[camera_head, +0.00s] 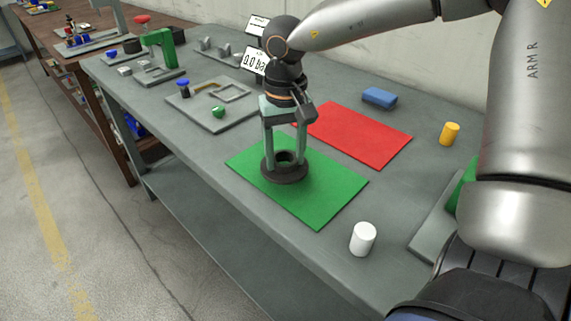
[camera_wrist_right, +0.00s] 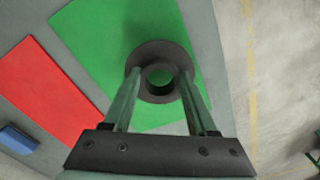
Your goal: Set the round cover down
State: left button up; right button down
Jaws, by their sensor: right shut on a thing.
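The round cover (camera_head: 284,173) is a dark grey disc with a raised collar and a hole in the middle. It is at the green mat (camera_head: 332,193), over its left-middle part; whether it touches the mat I cannot tell for sure. My right gripper (camera_head: 284,155) comes down from above and is shut on the cover's collar. In the right wrist view the cover (camera_wrist_right: 159,92) shows between the two fingers, with green seen through its hole. My left gripper is not in view.
A red mat (camera_head: 358,134) lies beside the green one. A white cylinder (camera_head: 363,239), a yellow cylinder (camera_head: 450,133) and a blue block (camera_head: 379,97) stand around the mats. A grey fixture plate (camera_head: 217,103) and a green-framed jack (camera_head: 160,52) are farther left on the bench.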

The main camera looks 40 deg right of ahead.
aim_at(285, 167)
jog(key=shift+f, duration=1.25)
jog(key=shift+f+b, duration=0.25)
jog(key=shift+b, duration=0.05)
jog(key=shift+c, duration=1)
grip_release()
jog(key=shift+s, duration=0.1)
jog(key=shift+r, duration=0.15)
jog(key=shift+r+p, duration=0.2)
jog(key=shift+p, duration=0.15)
notch_tip(285, 167, up, 12)
jog(key=p, duration=0.1)
jog(key=shift+p, duration=0.3)
